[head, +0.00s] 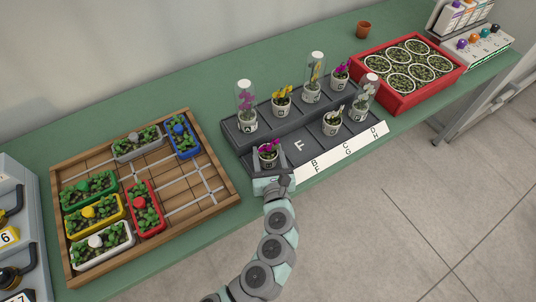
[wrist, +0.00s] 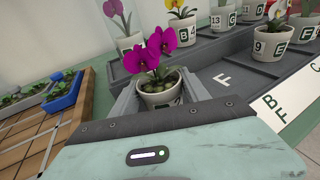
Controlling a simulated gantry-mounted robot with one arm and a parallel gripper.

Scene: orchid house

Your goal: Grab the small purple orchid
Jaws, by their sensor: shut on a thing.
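A small purple orchid (head: 268,150) in a white pot stands at the front left of the dark stepped stand. My gripper (head: 269,168) reaches it from the front, with its fingers on both sides of the pot. In the wrist view the fingers are shut on the pot (wrist: 161,97), and two magenta blooms (wrist: 152,50) rise above it. The pot looks upright; I cannot tell whether it is clear of the stand. Another purple orchid (head: 246,103) stands behind it under a clear cover, and a third (head: 341,73) is at the stand's far right.
The dark stand (head: 238,143) also holds yellow and white orchids, some under clear covers. The spot marked F beside my gripper is empty. A wooden tray (head: 195,208) with coloured planters lies to the left. A red crate (head: 398,105) is at the right.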

